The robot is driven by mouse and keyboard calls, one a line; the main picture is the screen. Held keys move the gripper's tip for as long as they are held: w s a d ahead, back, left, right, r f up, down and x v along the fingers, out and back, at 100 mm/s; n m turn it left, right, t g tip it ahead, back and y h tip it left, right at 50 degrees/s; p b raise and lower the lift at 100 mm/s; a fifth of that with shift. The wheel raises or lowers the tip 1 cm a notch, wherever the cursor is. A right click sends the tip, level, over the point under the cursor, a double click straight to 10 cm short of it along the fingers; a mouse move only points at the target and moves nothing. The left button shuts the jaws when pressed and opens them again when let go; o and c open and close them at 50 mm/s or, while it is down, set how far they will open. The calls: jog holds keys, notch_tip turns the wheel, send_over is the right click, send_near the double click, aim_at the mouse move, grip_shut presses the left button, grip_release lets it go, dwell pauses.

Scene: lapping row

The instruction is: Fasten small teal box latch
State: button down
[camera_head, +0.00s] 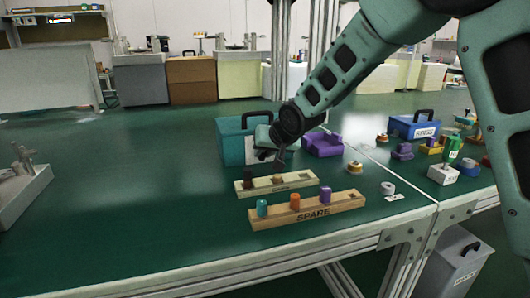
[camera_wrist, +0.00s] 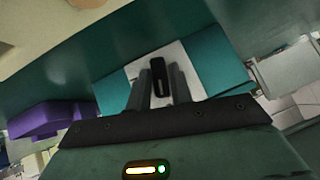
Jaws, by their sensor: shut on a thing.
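The small teal box (camera_head: 231,146) stands on the green bench in the head view, with a black handle on top. In the wrist view its teal face (camera_wrist: 220,62) has a pale patch in the middle. A black latch (camera_wrist: 159,72) shows in front of that patch, between my fingers. My gripper (camera_wrist: 160,90) is shut on the latch. In the head view my gripper (camera_head: 280,160) is at the front of the box, and my arm hides part of the box and the latch. I cannot tell whether the latch is fastened.
A pale peg rack (camera_head: 297,183) and a wooden SPARE rack (camera_head: 345,204) with several pegs stand close in front of the box. A blue box (camera_head: 412,127) stands farther right.

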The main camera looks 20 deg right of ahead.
jog(key=b, duration=0.3)
jog(key=shift+a+f+n+h, duration=0.15)
jog(key=shift+f+n+h, duration=0.15)
jog(key=shift+f+h, duration=0.1)
jog(key=b, duration=0.2)
jog(key=shift+h+b, duration=0.3)
jog(key=shift+h, duration=0.1)
jog(key=shift+r+n+b, duration=0.15)
jog(key=shift+n+b, duration=0.15)
jog(key=shift+b, duration=0.1)
jog(key=shift+r+h, duration=0.1)
jog(key=shift+h, duration=0.3)
jog(key=c, duration=1.4)
grip_release()
jog(key=shift+r, duration=0.1)
jog(key=shift+o, duration=0.2)
jog(key=shift+s+r, duration=0.1)
jog(key=p+v, duration=0.2)
jog(key=v, duration=1.5)
